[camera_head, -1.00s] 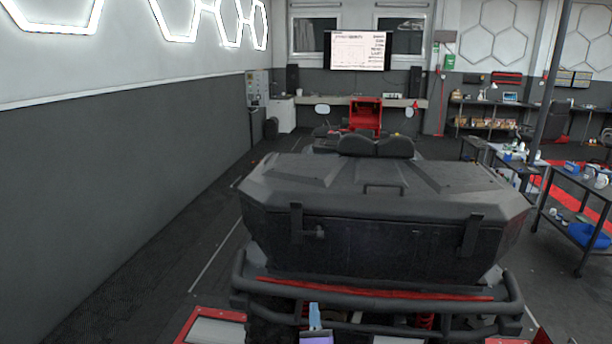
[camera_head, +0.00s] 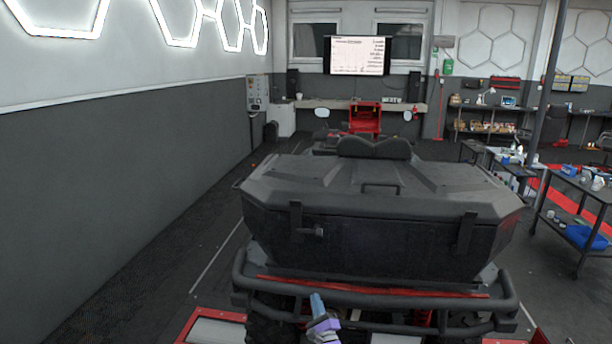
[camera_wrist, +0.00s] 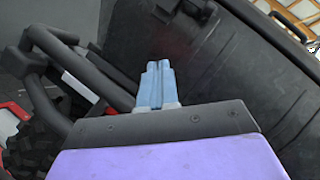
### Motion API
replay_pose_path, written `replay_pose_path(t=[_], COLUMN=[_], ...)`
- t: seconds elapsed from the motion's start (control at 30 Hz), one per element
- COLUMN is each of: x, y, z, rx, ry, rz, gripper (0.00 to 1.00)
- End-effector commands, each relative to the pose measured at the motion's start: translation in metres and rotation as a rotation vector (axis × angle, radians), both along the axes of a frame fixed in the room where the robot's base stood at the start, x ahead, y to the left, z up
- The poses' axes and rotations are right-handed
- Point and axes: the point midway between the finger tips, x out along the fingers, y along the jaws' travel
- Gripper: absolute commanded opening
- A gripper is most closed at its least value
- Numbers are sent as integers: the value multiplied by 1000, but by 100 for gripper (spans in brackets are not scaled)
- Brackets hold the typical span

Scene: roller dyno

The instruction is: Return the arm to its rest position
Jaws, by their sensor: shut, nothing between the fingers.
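My gripper (camera_head: 316,300) shows at the bottom middle of the head view, in front of the rear bumper of a black quad vehicle. In the wrist view its blue fingers (camera_wrist: 155,84) are together with nothing between them. The dark rear box (camera_wrist: 200,55) of the vehicle lies behind the fingers in that view. I cannot tell the exact gap between the fingertips and the vehicle.
The vehicle's cargo box (camera_head: 380,240) and black tubular bumper (camera_head: 480,303) fill the space ahead. A red-edged platform (camera_head: 215,326) lies below. A cart (camera_head: 570,228) with small items stands at the right. The floor (camera_head: 150,270) at left is clear along the wall.

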Motion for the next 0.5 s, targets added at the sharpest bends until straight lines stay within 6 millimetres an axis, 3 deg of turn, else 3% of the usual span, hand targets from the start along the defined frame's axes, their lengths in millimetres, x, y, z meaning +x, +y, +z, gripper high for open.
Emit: replay_pose_path(t=[0.23,0.5], x=[30,34], y=[-29,-78], z=[16,41], rx=[-409,-829], ry=[149,327], rz=[-100,-198], gripper=[0,0])
